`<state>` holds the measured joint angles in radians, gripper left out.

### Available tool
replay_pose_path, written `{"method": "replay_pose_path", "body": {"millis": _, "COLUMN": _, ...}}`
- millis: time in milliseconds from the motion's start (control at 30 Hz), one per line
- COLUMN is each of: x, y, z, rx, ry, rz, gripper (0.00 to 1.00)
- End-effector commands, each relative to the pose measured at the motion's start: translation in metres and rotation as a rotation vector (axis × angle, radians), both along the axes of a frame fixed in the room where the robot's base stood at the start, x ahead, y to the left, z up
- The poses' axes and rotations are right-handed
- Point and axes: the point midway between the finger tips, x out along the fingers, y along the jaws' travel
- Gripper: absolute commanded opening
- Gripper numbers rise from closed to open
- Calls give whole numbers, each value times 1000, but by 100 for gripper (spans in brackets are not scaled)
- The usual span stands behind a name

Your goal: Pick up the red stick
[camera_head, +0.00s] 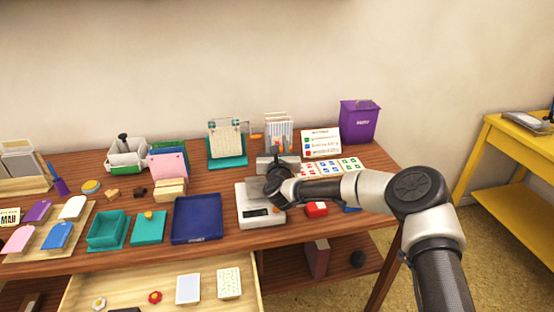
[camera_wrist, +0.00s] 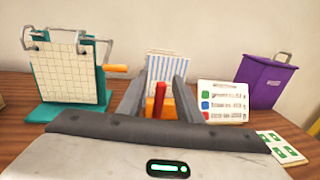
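The red stick (camera_wrist: 160,98) is a thin upright bar in the wrist view. It shows between the two fingers of my gripper (camera_wrist: 159,92), in front of an orange block-like thing (camera_wrist: 151,107). The fingers are apart, with a gap on each side of the stick. I cannot tell how far ahead of the fingertips the stick is. In the head view my gripper (camera_head: 277,172) is over the back of the table, behind the white scale, and I cannot make out the red stick there.
A teal stand with a gridded sheet (camera_wrist: 68,72) is left, and a striped card holder (camera_wrist: 165,66) is behind. A sign card (camera_wrist: 224,101) and purple bin (camera_wrist: 266,82) are right. The white scale (camera_head: 245,203), blue tray (camera_head: 197,218) and red inkpad (camera_head: 317,209) are nearer the front.

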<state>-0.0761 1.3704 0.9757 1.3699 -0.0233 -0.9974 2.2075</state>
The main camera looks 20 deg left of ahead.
Motion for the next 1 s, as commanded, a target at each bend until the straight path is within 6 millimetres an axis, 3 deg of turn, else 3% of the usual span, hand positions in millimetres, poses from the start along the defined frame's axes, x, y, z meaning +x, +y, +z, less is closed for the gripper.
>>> {"method": "replay_pose_path", "body": {"millis": 167, "x": 16, "y": 7, "z": -1, "rx": 1, "ry": 1, "rz": -1, "gripper": 32}}
{"method": "replay_pose_path", "body": {"millis": 400, "x": 17, "y": 7, "z": -1, "rx": -1, "ry": 2, "rz": 1, "gripper": 32}}
{"method": "replay_pose_path", "body": {"millis": 600, "x": 17, "y": 7, "z": -1, "rx": 0, "ry": 1, "rz": 0, "gripper": 0}}
{"method": "replay_pose_path", "body": {"millis": 867, "x": 17, "y": 7, "z": -1, "rx": 0, "ry": 1, "rz": 0, "gripper": 0}}
{"method": "replay_pose_path", "body": {"millis": 1000, "x": 17, "y": 7, "z": 8, "rx": 0, "ry": -1, "rz": 0, "gripper": 0}}
